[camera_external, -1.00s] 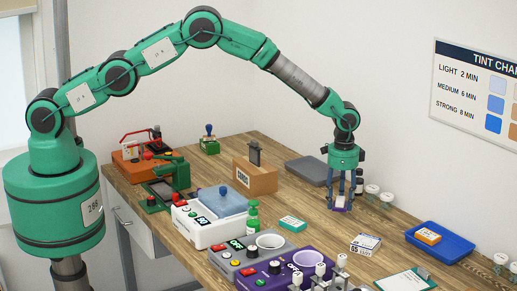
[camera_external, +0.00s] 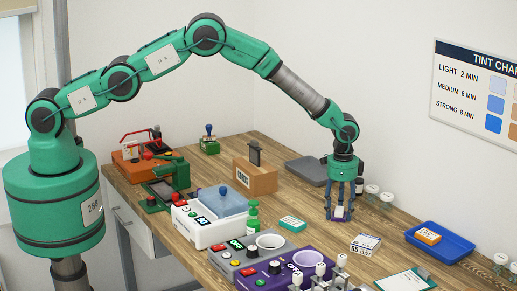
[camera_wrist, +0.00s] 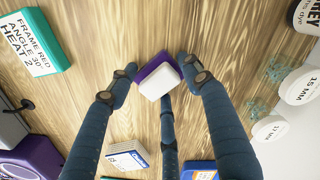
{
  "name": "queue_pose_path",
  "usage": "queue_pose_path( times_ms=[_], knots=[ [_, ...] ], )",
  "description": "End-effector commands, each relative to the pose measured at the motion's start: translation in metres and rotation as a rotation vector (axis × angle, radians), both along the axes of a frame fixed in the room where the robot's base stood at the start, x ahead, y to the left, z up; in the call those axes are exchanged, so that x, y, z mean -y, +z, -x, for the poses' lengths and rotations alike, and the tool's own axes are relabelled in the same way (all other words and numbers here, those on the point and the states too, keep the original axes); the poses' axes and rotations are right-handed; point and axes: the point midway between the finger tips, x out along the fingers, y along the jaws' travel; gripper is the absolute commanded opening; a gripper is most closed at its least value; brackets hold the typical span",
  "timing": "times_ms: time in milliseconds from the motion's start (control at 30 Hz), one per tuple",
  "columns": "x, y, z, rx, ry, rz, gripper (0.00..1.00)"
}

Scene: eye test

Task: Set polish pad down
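The polish pad (camera_wrist: 158,77) is a small block with a white top and a purple edge. It lies on the wooden table under my gripper in the wrist view and shows between the fingers in the external view (camera_external: 340,213). My gripper (camera_wrist: 158,68) has dark blue fingers standing around the pad. The left fingertip seems a little apart from it, and the fingers look spread. My gripper also shows low over the table in the external view (camera_external: 339,217). The exact gap at the front finger is hidden.
A white-and-blue card box (camera_external: 366,244) stands to the right, with a blue tray (camera_external: 440,249) holding an orange box beyond. A teal box (camera_external: 292,223) lies to the left. White-capped jars (camera_wrist: 270,128) stand close on the right in the wrist view. Bare table surrounds the pad.

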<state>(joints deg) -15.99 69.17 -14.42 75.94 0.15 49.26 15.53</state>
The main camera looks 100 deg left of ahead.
Motion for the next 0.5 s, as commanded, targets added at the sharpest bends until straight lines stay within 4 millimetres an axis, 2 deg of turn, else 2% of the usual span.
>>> queue_pose_path(
  times_ms=[500],
  knots=[
    [0.0001,0.0034,0.0001,0.0,0.0,0.0,0.65]
  ],
)
